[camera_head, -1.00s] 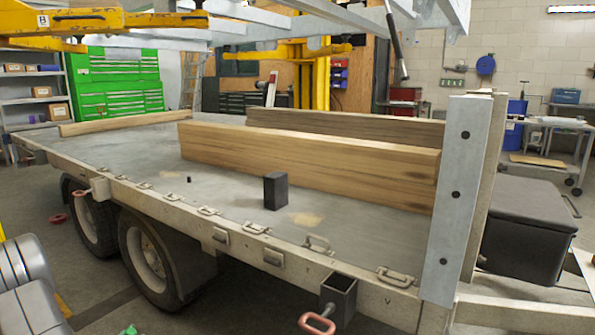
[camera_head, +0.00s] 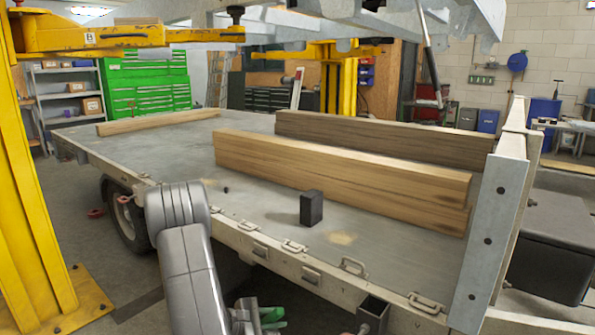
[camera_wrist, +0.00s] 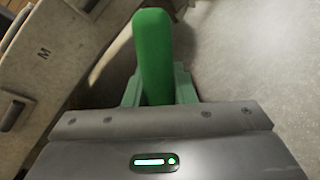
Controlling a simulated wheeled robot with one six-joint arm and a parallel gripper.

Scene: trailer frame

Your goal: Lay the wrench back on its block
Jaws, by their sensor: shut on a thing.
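My gripper (camera_wrist: 158,92) is shut on a green rounded bar (camera_wrist: 153,50), which looks like the wrench's handle. The bar stands out between the pale green fingers in the wrist view; the rest of the wrench is hidden. In the head view my gripper is low at the bottom edge, beside the trailer's near side, with a bit of green (camera_head: 270,314) showing. A small black block (camera_head: 311,208) stands upright on the trailer deck (camera_head: 265,235), beyond and above my gripper in the picture. Nothing is seen on its top.
Long timber beams (camera_head: 340,180) lie on the deck behind the block. A metal corner post (camera_head: 487,240) rises at the right. A yellow lift post (camera_head: 35,190) stands at the left, and lift arms hang overhead. Metal loops line the near deck edge.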

